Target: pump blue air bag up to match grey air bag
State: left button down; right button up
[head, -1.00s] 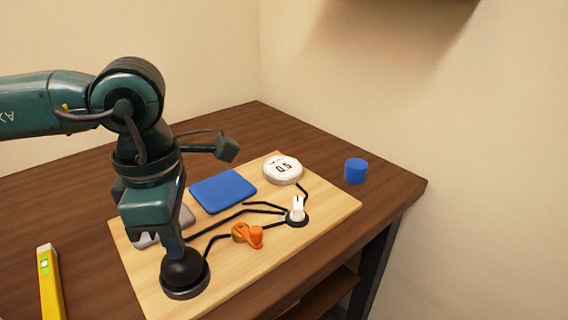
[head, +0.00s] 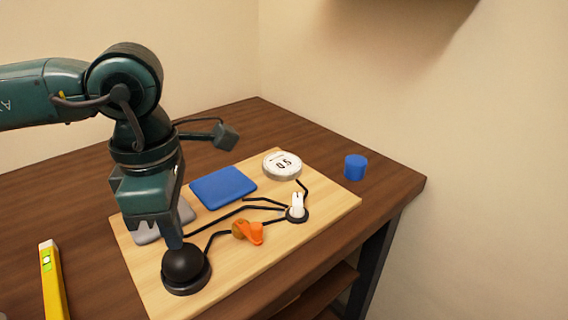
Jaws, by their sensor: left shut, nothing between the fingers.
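The blue air bag (head: 223,187) lies on the wooden board (head: 250,255). The grey air bag (head: 184,214) lies beside it on the left, partly hidden behind my left gripper. My left gripper (head: 176,243) is shut and empty, pointing down at the top of the black pump bulb (head: 186,266); I cannot tell if it touches. The bulb looks round. A black hose runs from it to an orange valve (head: 248,232) and on to a white switch (head: 297,206) on a black base. A round white gauge (head: 282,165) sits at the back. My right gripper is not in view.
A blue cylinder (head: 355,167) stands on the dark table (head: 330,150) right of the board. A yellow spirit level (head: 52,282) lies at the front left. The wall is behind, and the table's right edge is near the board.

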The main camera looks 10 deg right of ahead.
pick_arm(q)
jog(key=shift+f+b, duration=1.5)
jog(key=shift+f, duration=0.2)
jog(key=shift+r, duration=0.2)
jog(key=shift+r+p, duration=1)
jog(key=shift+r, duration=0.65)
jog(key=shift+r+p, duration=1.6)
jog(key=shift+r, duration=0.95)
jog(key=shift+f, duration=0.1)
